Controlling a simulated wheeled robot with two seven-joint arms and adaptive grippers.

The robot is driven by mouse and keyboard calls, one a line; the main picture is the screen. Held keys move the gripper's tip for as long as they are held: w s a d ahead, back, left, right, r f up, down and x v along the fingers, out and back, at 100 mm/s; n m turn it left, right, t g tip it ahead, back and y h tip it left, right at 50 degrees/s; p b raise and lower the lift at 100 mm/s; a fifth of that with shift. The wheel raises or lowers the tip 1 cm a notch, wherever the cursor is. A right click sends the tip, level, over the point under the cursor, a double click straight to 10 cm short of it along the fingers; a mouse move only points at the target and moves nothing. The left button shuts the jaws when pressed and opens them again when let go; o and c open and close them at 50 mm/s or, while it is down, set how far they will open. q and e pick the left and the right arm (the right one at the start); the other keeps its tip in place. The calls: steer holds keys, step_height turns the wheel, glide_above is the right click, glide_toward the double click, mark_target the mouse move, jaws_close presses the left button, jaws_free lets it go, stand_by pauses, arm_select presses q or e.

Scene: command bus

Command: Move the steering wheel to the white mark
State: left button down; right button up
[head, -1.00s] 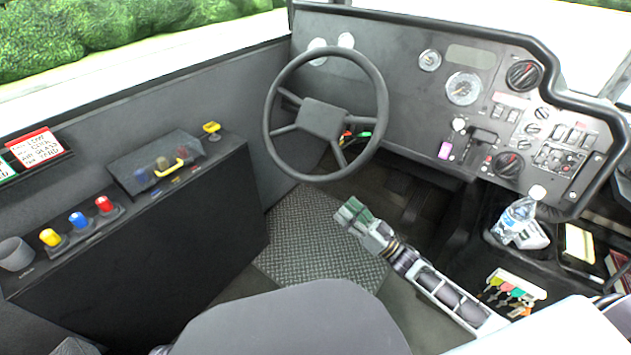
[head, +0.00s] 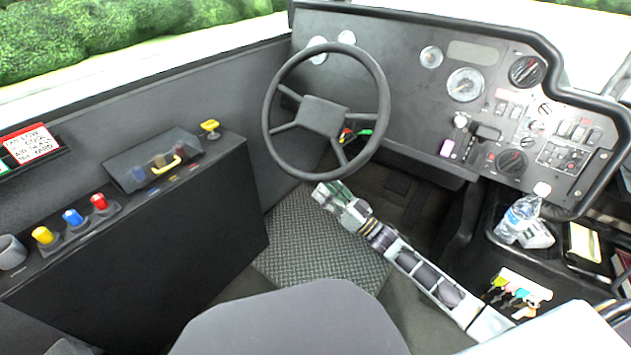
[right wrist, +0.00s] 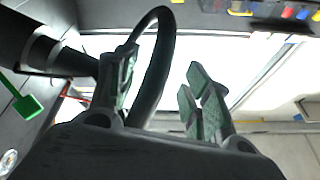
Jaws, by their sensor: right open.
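The black steering wheel (head: 383,105) stands in front of the dashboard, with its hub and spokes in plain view. My right gripper (head: 328,192) is just below the lower rim in the head view, with its jaws open. In the right wrist view, the wheel rim (right wrist: 160,60) runs between the spread fingers of the right gripper (right wrist: 163,78). I cannot tell whether a finger touches the rim. I cannot make out a white mark on or near the wheel. My left gripper is not in view.
The dark seat (head: 290,325) is in front, below the wheel. A side console (head: 130,245) with coloured knobs stands at left. The floor plate (head: 305,245) under the gripper is clear.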

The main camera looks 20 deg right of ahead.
mark_target(315, 179)
steer(key=x, duration=0.2)
steer(key=shift+w+a+r+b, duration=0.1)
steer(key=shift+w+a+b, duration=0.15)
steer(key=shift+b, duration=0.1)
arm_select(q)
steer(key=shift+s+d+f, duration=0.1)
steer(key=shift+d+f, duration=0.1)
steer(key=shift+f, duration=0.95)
arm_select(e)
steer(key=shift+x, duration=1.2)
steer(key=shift+c, duration=0.3)
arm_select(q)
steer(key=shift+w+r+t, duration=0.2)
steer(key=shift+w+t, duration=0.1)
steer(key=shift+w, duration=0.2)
arm_select(e)
jaws_close()
